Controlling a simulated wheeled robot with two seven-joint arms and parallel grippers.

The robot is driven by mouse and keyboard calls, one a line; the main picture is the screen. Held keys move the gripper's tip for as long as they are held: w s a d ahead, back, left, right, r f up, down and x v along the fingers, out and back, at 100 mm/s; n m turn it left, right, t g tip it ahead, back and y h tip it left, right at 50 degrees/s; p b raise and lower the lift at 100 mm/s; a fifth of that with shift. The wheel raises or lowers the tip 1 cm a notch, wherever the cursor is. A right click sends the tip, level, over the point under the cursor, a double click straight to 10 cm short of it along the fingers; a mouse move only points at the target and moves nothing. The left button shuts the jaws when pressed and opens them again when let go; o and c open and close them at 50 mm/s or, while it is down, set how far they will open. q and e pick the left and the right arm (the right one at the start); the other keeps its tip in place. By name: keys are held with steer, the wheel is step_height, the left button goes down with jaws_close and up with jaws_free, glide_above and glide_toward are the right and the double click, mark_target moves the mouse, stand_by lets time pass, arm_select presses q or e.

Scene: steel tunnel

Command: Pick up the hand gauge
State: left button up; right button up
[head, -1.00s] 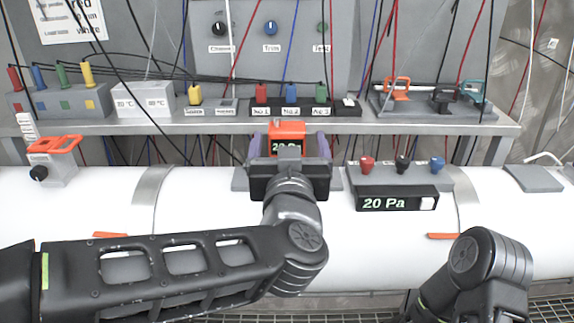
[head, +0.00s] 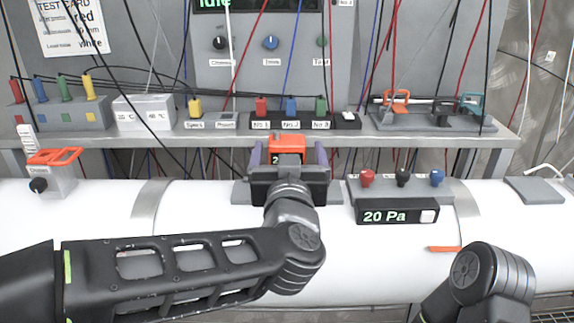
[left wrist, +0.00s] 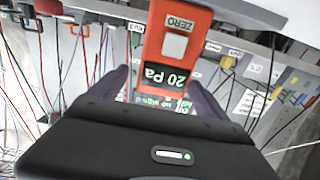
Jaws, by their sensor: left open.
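The hand gauge (head: 286,143) is an orange handheld box. In the left wrist view the gauge (left wrist: 178,38) shows a grey ZERO button and a dark display reading 20 Pa, upside down. My left gripper (head: 288,158) is open, with one purple-lined finger on each side of the gauge. The fingers also show in the left wrist view (left wrist: 160,88), beside the gauge's lower part. The gripper body hides the gauge's lower end in the head view. Only a link of my right arm shows at the lower right; its gripper is out of view.
A grey shelf (head: 440,150) with labelled boxes and coloured plugs runs behind the gauge. A white pipe (head: 210,215) lies below it. A 20 Pa display unit (head: 398,213) sits just right of my left gripper. Thin cables hang around the shelf.

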arm_select(q)
steer(key=shift+w+a+p, duration=0.15)
steer(key=shift+w+p, duration=0.5)
steer(key=shift+w, duration=2)
steer(key=shift+r, duration=0.1)
steer(key=shift+s, duration=0.1)
steer(key=c, duration=1.6)
steer(key=shift+r, duration=0.1)
steer(key=shift+c, duration=0.2)
step_height(320, 180, up, 10)
steer(key=p, duration=0.1)
glide_above(287, 137)
steer(key=w, duration=0.2)
steer(key=shift+w, duration=0.1)
